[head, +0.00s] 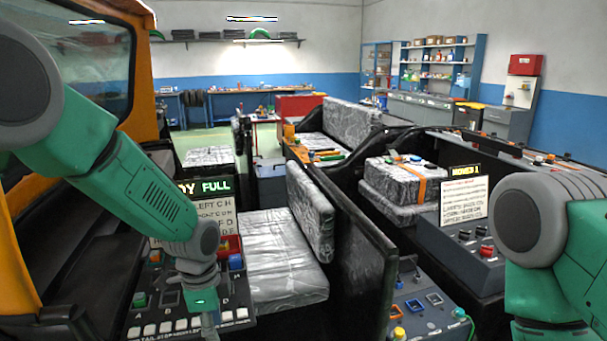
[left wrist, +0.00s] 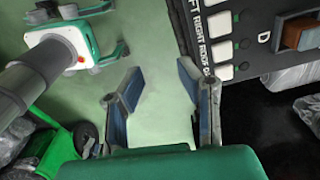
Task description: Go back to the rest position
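My left arm comes in from the left in the head view and reaches down to the front control panel (head: 240,312). My left gripper (head: 207,322) is low in front of this panel, partly cut off by the bottom edge. In the left wrist view my left gripper (left wrist: 158,82) has its two blue-grey fingers spread apart with nothing between them, above green floor. The panel (left wrist: 252,62) is just right of the fingers there, apart from them. My right arm (head: 555,240) is at the right of the head view, its gripper out of frame.
The panel carries white buttons and a blue switch (head: 235,262). Grey seats (head: 275,262) and black partitions (head: 365,250) fill the middle. A second panel (head: 425,312) with switches is at lower right. An orange cab frame (head: 150,105) stands at left. Shelves (head: 437,62) line the back.

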